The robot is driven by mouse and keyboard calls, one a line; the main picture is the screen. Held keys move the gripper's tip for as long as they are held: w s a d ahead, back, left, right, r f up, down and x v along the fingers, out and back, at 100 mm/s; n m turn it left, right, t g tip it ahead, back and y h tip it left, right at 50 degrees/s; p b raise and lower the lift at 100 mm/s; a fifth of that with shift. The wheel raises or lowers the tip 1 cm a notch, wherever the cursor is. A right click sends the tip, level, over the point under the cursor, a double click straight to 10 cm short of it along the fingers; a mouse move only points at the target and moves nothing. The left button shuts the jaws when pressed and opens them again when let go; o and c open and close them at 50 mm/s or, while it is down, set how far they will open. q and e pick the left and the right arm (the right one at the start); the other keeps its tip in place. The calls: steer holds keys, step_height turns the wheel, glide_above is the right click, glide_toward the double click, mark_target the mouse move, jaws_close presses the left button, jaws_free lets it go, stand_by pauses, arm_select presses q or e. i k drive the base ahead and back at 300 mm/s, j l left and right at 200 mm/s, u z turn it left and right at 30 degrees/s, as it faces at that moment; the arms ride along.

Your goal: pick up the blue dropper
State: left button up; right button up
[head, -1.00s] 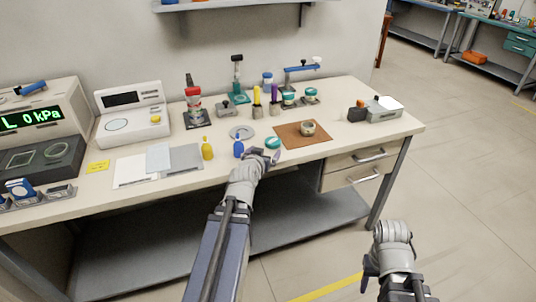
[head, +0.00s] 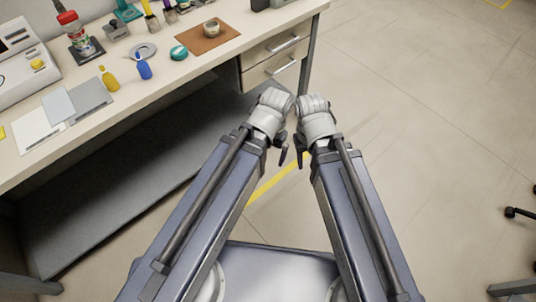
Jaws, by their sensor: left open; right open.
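The blue dropper (head: 144,67) stands on the workbench near its front edge, with a narrow blue tip on top. A yellow dropper (head: 109,80) stands just left of it. My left gripper (head: 283,153) is open and empty, in front of the bench over the floor, well to the right of and below the blue dropper in the picture. My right gripper (head: 300,153) is open and empty close beside the left one. Only dark finger parts show on each, and the wrists partly hide them.
A teal round container (head: 179,53) and a grey dish (head: 143,50) sit near the blue dropper. A brown mat (head: 207,37) holds a small round pot (head: 211,28). White and grey sheets (head: 59,106) lie left. Drawers (head: 272,71) are under the bench's right end.

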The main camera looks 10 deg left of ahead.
mark_target(143, 67)
steer(key=j+u, duration=0.1)
steer(key=u, duration=0.3)
steer(key=j+u, duration=0.1)
steer(key=u, duration=0.25)
steer(key=j+u, duration=0.1)
steer(key=u, duration=0.3)
